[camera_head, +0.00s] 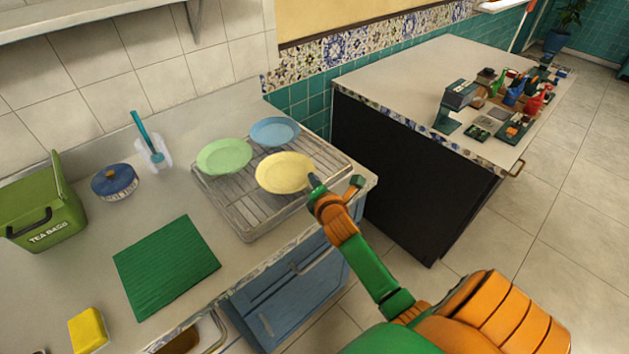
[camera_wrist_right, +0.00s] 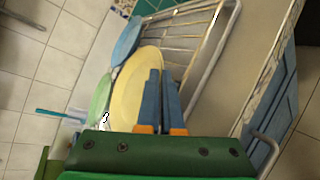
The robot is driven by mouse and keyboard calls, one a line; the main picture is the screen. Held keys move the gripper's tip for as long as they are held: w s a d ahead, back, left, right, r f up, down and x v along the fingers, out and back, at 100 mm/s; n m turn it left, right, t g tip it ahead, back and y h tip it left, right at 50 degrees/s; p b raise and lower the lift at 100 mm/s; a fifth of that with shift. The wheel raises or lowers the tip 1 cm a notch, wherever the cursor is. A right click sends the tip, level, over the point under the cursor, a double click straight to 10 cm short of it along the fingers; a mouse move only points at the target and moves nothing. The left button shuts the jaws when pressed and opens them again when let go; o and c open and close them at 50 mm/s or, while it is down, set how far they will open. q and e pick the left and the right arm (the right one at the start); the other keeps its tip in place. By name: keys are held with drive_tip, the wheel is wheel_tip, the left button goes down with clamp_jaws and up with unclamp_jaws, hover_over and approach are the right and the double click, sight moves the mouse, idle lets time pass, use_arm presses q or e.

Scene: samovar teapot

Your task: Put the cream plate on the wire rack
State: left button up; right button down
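The cream plate (camera_head: 285,172) lies roughly flat over the wire rack (camera_head: 242,220), at the front right of the other two plates. Whether it touches the wires is hard to tell. My right gripper (camera_head: 314,183) is at the plate's right rim. In the right wrist view the two blue fingers (camera_wrist_right: 163,98) stand close together, one on each side of the edge of the cream plate (camera_wrist_right: 129,100), so the gripper looks shut on the rim. The rack's bare wires (camera_wrist_right: 195,42) show beyond. My left gripper is not in view.
A green plate (camera_head: 224,156) and a blue plate (camera_head: 274,131) lie on the rack. A green mat (camera_head: 166,266), yellow sponge (camera_head: 88,330), blue-lidded pot (camera_head: 115,182) and green tea box (camera_head: 42,210) are left. A dark-sided counter (camera_head: 400,170) stands right.

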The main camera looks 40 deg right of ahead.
drive_tip(key=c, duration=1.3)
unclamp_jaws()
drive_tip(key=shift+f, duration=0.1)
drive_tip(key=shift+c, duration=0.2)
